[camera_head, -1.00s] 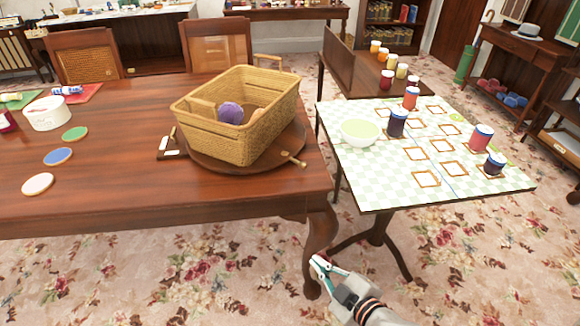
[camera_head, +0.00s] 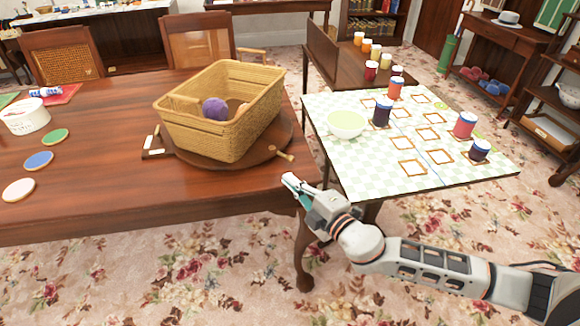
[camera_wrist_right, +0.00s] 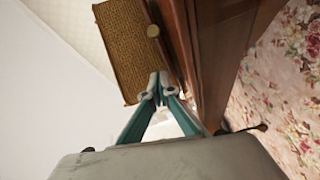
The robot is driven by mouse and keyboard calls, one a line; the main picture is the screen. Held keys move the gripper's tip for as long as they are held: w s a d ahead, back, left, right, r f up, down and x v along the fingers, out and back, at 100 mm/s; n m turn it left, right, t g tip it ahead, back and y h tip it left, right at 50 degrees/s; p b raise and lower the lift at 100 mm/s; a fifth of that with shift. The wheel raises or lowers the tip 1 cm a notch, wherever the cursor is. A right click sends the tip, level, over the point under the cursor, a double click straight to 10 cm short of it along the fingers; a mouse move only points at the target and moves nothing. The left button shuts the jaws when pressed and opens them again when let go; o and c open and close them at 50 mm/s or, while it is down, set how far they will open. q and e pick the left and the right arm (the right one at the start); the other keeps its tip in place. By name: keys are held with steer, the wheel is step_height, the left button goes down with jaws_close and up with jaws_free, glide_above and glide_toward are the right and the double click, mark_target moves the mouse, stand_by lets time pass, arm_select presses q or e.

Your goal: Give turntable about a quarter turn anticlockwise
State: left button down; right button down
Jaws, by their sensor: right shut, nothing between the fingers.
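The turntable (camera_head: 262,148) is a round dark wooden disc on the brown table, with a peg handle (camera_head: 283,154) at its right front edge. A wicker basket (camera_head: 225,135) stands on it, holding a purple yarn ball (camera_head: 215,109). My right gripper (camera_head: 291,181) is shut and empty at the table's right front corner, just in front of the handle and apart from it. My left gripper is not in view.
A small dark block with white labels (camera_head: 157,148) lies left of the turntable. Coloured discs (camera_head: 38,161) lie farther left on the table. A side table (camera_head: 421,182) with a green bowl (camera_head: 346,123) and several jars stands to the right. The table's front is clear.

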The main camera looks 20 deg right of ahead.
steer(key=x, duration=0.5)
steer(key=w+d, duration=0.1)
steer(key=d+f+b, duration=0.1)
steer(key=shift+w+d, duration=0.35)
steer(key=shift+w, duration=0.05)
steer(key=shift+w+d, duration=0.25)
steer(key=shift+d, duration=0.05)
steer(key=shift+r, duration=0.1)
